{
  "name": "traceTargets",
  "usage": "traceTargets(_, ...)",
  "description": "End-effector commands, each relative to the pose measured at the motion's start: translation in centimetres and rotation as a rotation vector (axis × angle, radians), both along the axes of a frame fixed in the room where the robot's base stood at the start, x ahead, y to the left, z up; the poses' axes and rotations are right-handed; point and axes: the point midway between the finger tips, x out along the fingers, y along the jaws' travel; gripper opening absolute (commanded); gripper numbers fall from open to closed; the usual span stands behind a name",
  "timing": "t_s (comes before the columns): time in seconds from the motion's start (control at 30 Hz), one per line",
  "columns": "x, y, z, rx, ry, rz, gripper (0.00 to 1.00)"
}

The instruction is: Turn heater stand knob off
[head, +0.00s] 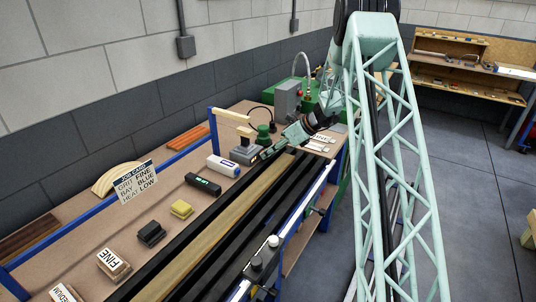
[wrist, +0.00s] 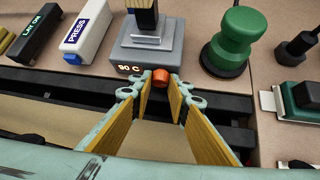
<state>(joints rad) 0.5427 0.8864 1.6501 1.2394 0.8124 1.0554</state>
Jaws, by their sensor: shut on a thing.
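The heater stand (wrist: 150,55) is a grey block with a small display reading "90 C" in the wrist view. Its orange-red knob (wrist: 161,77) sticks out of the front face beside the display. My gripper (wrist: 161,88) has its two yellow-padded fingers on either side of the knob, with the tips closed on it. In the head view the heater stand (head: 244,154) stands on the bench and my gripper (head: 270,150) reaches it from the right. The knob is hidden there. A dark tool with a wooden part rests on top of the stand.
A green knobbed tool (wrist: 232,45) stands close right of the heater stand. A white and blue "PRESS" block (wrist: 88,35) and a dark "LAY ON" block (wrist: 38,33) are to its left. Black rails (wrist: 60,88) run in front. A job card (head: 136,181) stands on the bench.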

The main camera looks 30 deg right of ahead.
Motion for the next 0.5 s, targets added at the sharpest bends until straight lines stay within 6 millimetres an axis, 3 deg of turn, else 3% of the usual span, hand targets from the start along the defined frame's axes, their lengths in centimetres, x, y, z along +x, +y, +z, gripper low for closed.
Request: traceTargets(0.5,-0.02,0.30,-0.16,-0.093,-0.058,0.000,0.06)
